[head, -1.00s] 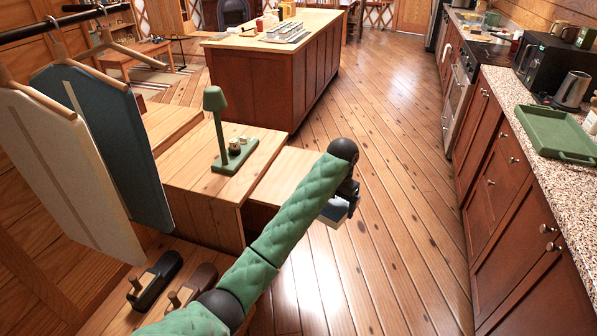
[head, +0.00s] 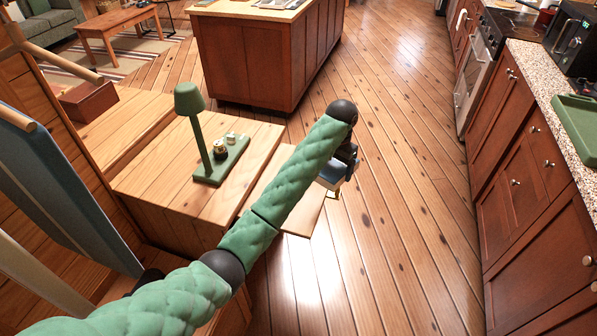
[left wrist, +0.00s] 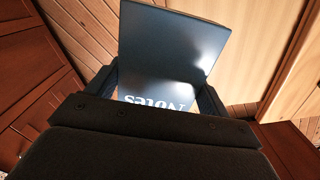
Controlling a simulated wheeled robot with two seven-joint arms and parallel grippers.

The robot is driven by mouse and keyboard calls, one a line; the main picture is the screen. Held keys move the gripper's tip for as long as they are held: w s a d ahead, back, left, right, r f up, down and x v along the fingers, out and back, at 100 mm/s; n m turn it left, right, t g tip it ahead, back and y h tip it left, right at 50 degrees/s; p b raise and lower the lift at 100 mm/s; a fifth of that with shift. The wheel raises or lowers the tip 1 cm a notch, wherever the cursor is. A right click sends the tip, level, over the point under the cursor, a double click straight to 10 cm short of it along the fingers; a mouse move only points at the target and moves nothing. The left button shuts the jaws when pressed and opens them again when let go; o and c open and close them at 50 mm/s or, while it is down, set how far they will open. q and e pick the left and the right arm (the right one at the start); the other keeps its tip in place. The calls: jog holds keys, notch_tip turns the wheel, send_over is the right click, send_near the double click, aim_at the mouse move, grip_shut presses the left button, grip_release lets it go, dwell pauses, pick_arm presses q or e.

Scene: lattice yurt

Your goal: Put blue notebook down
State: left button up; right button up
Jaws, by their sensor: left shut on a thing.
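My left gripper (head: 340,176) hangs at the end of the green padded arm, over the floor just right of the low wooden step. It is shut on the blue notebook (left wrist: 175,60). In the left wrist view the notebook is dark blue with the white word "Notes" on its cover, held between the two dark fingers. In the head view only a small part of the notebook (head: 331,184) shows below the wrist; the arm hides the rest. My right gripper is not in view.
Left of the arm is a wooden bench (head: 165,190) with a green lamp (head: 196,135) on a green base holding small items. A kitchen island (head: 265,55) stands behind; counter cabinets (head: 530,170) line the right. The floor between is clear.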

pick_arm(q)
jog(key=w+a+f+p, duration=0.1)
jog(key=a+f, duration=0.1)
jog(key=a, duration=0.1)
jog(key=w+a+f+p, duration=0.2)
jog(key=a, duration=0.1)
jog(key=w+a+f+p, duration=0.1)
jog(key=w+a+f, duration=0.1)
jog(key=a, duration=0.2)
jog(key=shift+w+a+f, duration=0.1)
jog(key=shift+w+f, duration=0.1)
jog(key=shift+f, duration=0.15)
jog(key=shift+f+p, duration=0.4)
jog(key=shift+p, duration=0.05)
notch_tip(320, 180, down, 2)
jog(key=shift+f+p, duration=0.2)
jog(key=shift+p, duration=0.45)
jog(key=shift+f, duration=0.4)
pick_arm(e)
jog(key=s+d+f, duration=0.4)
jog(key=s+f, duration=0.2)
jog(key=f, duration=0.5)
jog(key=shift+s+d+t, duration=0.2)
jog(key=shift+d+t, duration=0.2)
pick_arm(q)
jog(key=o, duration=1.1)
jog(key=shift+f, duration=0.1)
jog(key=shift+o, duration=0.2)
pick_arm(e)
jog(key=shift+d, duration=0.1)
